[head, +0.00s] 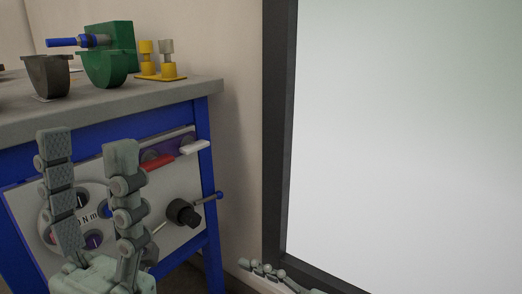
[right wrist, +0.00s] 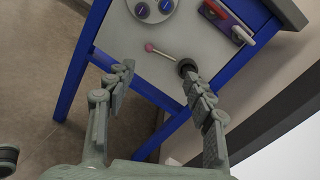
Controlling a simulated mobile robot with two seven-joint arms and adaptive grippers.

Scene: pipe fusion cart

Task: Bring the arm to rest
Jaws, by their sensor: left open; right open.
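My left gripper (head: 88,142) is in the lower left of the head view. Its two fingers point up and stand apart, with nothing between them. It is in front of the cart's control panel (head: 175,222) and hides part of the round dial plate. My right gripper (right wrist: 156,78) shows in the right wrist view with its fingers spread and nothing between them. The panel's black knob (right wrist: 187,67) appears near its right fingertip; I cannot tell whether they touch. In the head view, only part of what looks like the right gripper shows at the bottom edge.
The blue-framed cart (head: 214,150) carries a green clamp (head: 108,68) with a blue rod, a dark grey cup-like part (head: 48,75) and yellow fittings (head: 160,72). A dark-framed pale board (head: 410,130) stands right of the cart.

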